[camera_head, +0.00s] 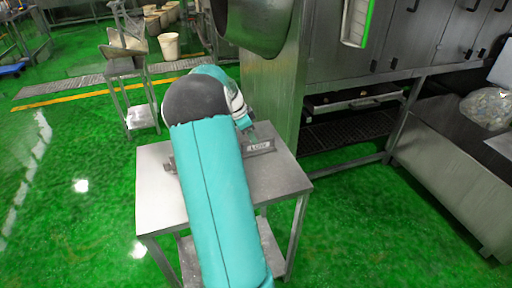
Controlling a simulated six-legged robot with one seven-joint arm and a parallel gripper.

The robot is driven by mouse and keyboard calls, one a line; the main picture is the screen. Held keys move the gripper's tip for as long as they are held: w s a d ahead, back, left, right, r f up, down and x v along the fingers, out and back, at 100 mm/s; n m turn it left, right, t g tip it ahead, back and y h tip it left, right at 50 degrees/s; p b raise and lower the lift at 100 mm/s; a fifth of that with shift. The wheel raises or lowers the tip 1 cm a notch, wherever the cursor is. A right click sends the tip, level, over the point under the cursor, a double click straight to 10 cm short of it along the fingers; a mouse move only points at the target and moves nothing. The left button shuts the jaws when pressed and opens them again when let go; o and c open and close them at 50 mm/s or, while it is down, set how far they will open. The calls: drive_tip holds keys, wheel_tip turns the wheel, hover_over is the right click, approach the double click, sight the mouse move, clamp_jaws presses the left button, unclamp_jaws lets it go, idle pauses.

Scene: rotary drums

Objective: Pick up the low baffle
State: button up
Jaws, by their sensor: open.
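A grey metal piece with a small light label, which looks like the low baffle (260,147), lies on the small steel table (156,195). The label is too small to read surely. Its left part is hidden behind my teal arm, and a bit of dark grey shows at the arm's left side. My gripper (248,132) is at the far side of the arm, just above or beside the labelled piece. It is open and mostly hidden, and I cannot tell whether it touches the piece.
A large steel drum machine (275,85) stands close behind the table at the right. A steel bench (450,170) with a clear bag (487,107) is at far right. A smaller stand (130,75) and a bucket (169,46) are at the back left. Green floor is clear at left.

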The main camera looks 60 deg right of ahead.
sight(255, 146)
drive_tip(key=x, duration=0.5)
drive_tip(key=shift+d+f, duration=0.25)
drive_tip(key=shift+f, duration=0.1)
drive_tip(key=shift+c, duration=0.2)
clamp_jaws()
